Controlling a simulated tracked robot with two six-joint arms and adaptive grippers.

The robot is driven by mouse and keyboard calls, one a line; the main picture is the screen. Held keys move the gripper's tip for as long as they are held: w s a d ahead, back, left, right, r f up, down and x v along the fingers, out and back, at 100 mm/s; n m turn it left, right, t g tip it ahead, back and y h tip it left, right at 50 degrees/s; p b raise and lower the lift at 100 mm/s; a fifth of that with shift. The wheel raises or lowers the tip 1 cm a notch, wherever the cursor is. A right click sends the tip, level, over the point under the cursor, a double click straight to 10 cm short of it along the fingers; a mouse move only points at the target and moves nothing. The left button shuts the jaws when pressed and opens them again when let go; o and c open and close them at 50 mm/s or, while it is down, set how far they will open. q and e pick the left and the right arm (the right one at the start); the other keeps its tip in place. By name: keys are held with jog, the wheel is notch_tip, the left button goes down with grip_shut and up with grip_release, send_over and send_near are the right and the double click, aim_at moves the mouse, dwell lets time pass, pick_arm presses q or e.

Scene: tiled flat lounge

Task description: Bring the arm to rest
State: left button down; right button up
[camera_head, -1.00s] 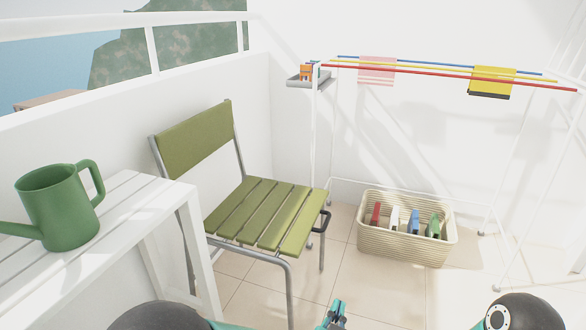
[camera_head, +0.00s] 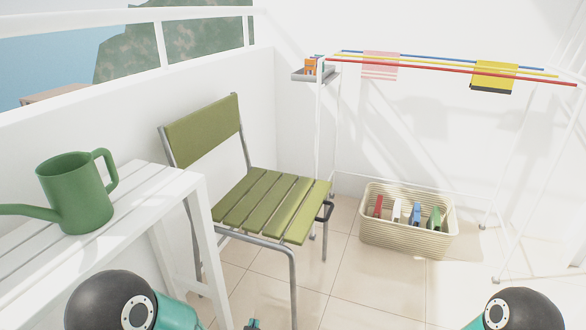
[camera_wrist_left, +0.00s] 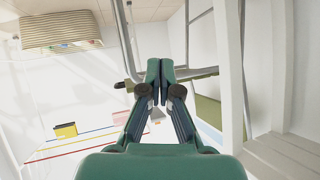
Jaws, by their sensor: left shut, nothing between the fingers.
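My left gripper (camera_head: 253,324) shows only as a small tip at the bottom edge of the head view, in front of the green chair (camera_head: 270,205). In the left wrist view the left gripper (camera_wrist_left: 160,66) is shut, its two dark fingertips together and nothing between them. The chair's grey metal frame (camera_wrist_left: 185,75) shows behind the fingers there; I cannot tell the gap between them. My left arm's dark, round joint stands at the lower left of the head view. Part of my right arm shows at the lower right, but its gripper is out of view.
A green watering can (camera_head: 75,195) stands on a white slatted table (camera_head: 130,250) at the left. A basket of colored pegs (camera_head: 400,240) sits on the tiles under a drying rack (camera_head: 450,67) with two cloths. Some tiled floor (camera_head: 350,290) between chair and basket is clear.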

pick_arm(q)
jog(key=s+a+f+n+g+h, duration=0.1)
jog(key=s+a+f+g, duration=0.2)
jog(key=s+f, duration=0.25)
jog(key=s+a+f+n+g, duration=0.1)
jog(key=s+a+f+g, duration=0.1)
jog(key=s+a+f, duration=0.3)
jog(key=s+d+f+n+g+h, duration=0.1)
jog(key=s+d+f+g, duration=0.15)
jog(key=s, duration=0.35)
jog(key=s+d+f+n+g+h, duration=0.1)
jog(key=s+d+f+g+h, duration=0.15)
jog(key=s, duration=0.45)
notch_tip(320, 180, up, 39)
jog(key=g+p, duration=0.1)
jog(key=p, duration=3.7)
jog(key=shift+d, duration=0.25)
